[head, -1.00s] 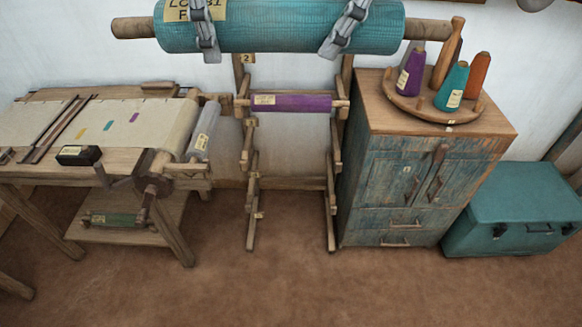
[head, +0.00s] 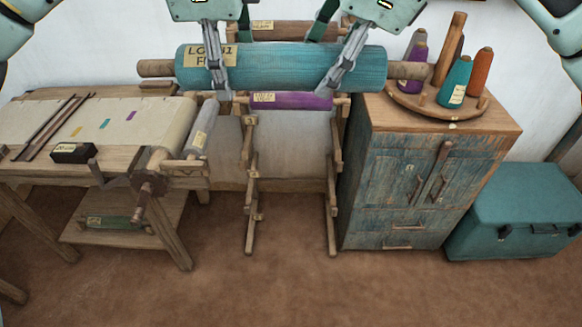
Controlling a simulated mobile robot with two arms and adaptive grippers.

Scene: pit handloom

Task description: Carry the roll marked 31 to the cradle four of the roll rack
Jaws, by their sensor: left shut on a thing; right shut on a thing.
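The large teal roll (head: 275,68) hangs level in both my grippers, in front of the upper part of the roll rack (head: 250,185). Its label (head: 207,56) is partly covered by my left gripper; "LO" and a final 1 show. My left gripper (head: 222,88) is shut on the roll near its left end, my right gripper (head: 332,85) near its right end. A purple roll (head: 290,101) sits on the rack just below the teal roll in the picture. The lower rack arms (head: 335,158) look empty. Cradle numbers are hidden or unreadable.
A brown roll (head: 292,30) shows behind the teal one. The teal roll's right shaft end is close to the cone tray (head: 410,98) on the cabinet (head: 400,180). The loom (head: 150,170) stands left, a teal chest (head: 515,210) right. Floor ahead is clear.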

